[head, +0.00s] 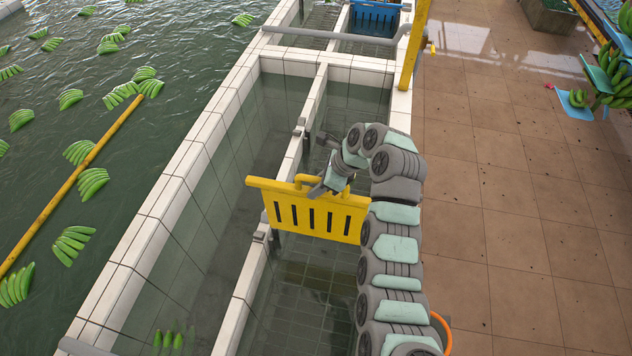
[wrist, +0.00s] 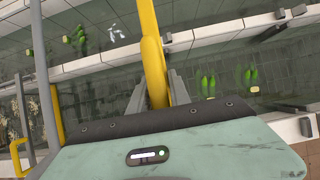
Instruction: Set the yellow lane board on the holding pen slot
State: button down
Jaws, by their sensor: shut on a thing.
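The yellow lane board (head: 318,219), a slatted panel with a raised handle on top, hangs roughly upright above the water channel, near the divider wall. My gripper (head: 320,187) is shut on its handle. In the wrist view the yellow board (wrist: 151,50) runs away between the two grey fingers of my gripper (wrist: 157,92). Grey brackets stand on the narrow divider wall (head: 250,283); one bracket (head: 261,233) is close to the board's left lower side. I cannot tell which bracket is the holding pen slot, or whether the board touches it.
A blue slatted board (head: 375,18) stands across a channel at the far end. A yellow post (head: 413,45) and a grey pipe (head: 330,38) are beyond the arm. Green bananas (head: 75,240) float in the left pool.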

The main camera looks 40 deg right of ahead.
send_over(331, 224)
jog(key=w+a, duration=0.3)
jog(key=w, duration=0.1)
jog(key=shift+w+d+f, duration=0.1)
jog(key=shift+d+f, duration=0.05)
jog(key=shift+f, duration=2.35)
jog(key=shift+w+d+f, duration=0.1)
jog(key=shift+f, duration=2.4)
notch_tip(331, 224, down, 14)
jog(key=b, duration=1.3)
jog(key=shift+f, duration=0.15)
jog(key=shift+f+b, duration=0.5)
jog(key=shift+f, duration=0.9)
grip_release()
jog(key=p+v, duration=0.3)
jog(key=v, duration=0.1)
jog(key=shift+p+v, duration=2.8)
jog(key=shift+v, duration=0.25)
